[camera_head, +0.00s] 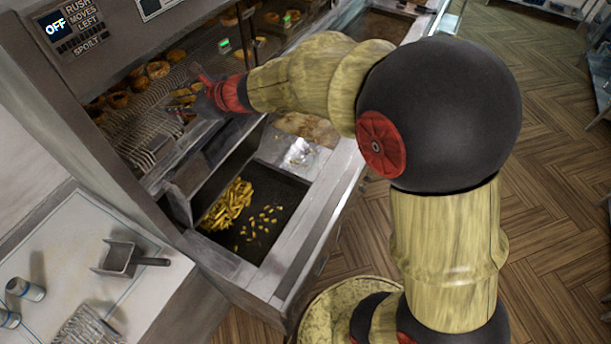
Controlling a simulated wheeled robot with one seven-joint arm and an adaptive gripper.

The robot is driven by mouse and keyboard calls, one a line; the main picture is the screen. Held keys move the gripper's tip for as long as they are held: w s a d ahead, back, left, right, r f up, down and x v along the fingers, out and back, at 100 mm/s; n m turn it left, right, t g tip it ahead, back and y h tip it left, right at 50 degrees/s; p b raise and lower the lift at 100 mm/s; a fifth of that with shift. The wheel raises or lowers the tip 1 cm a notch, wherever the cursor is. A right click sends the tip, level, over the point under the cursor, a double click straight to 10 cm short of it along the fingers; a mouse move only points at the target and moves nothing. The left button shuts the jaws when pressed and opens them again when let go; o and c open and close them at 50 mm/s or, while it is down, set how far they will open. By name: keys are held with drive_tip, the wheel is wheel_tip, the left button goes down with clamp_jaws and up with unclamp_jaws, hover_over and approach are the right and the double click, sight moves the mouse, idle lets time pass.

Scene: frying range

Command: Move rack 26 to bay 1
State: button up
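My gripper (188,108) reaches over the wire racks at the upper left, by its red wrist. Its dark fingers are small and overlap the racks, so I cannot tell whether they are open, shut or holding something. Wire racks (130,125) with several browned round pieces (158,70) lie under the range's hood. Small green displays (224,46) show near the racks. No rack number is readable, so I cannot tell which is rack 26. No bay label is readable either, so I cannot pick out bay 1.
An open bay (270,205) holding fries (230,205) lies below my arm. The counter (60,240) at left has a metal scoop (120,259), cans (25,289) and a wire item (85,328). A panel (70,28) reads OFF. Wood floor (550,220) at right is clear.

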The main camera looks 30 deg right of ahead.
drive_tip(key=s+d+r+n+g+h, duration=0.1)
drive_tip(key=s+r+n+g, duration=0.1)
drive_tip(key=s+n, duration=0.75)
drive_tip(key=s+d+r+n+g, duration=0.2)
drive_tip(key=s+n, duration=0.4)
drive_tip(key=s, duration=0.6)
drive_tip(key=s+d+f+n+h, duration=0.4)
drive_tip(key=s+d+n+h, duration=0.3)
drive_tip(key=s+d, duration=0.8)
drive_tip(key=s+n, duration=0.1)
drive_tip(key=n, duration=0.1)
drive_tip(key=shift+s+f+n+g, duration=0.15)
drive_tip(key=shift+s+n+g, duration=0.15)
drive_tip(key=shift+n+g, duration=0.1)
drive_tip(key=shift+f, duration=0.15)
wheel_tip(320, 180, down, 18)
drive_tip(key=b, duration=1.8)
drive_tip(key=shift+r, duration=0.25)
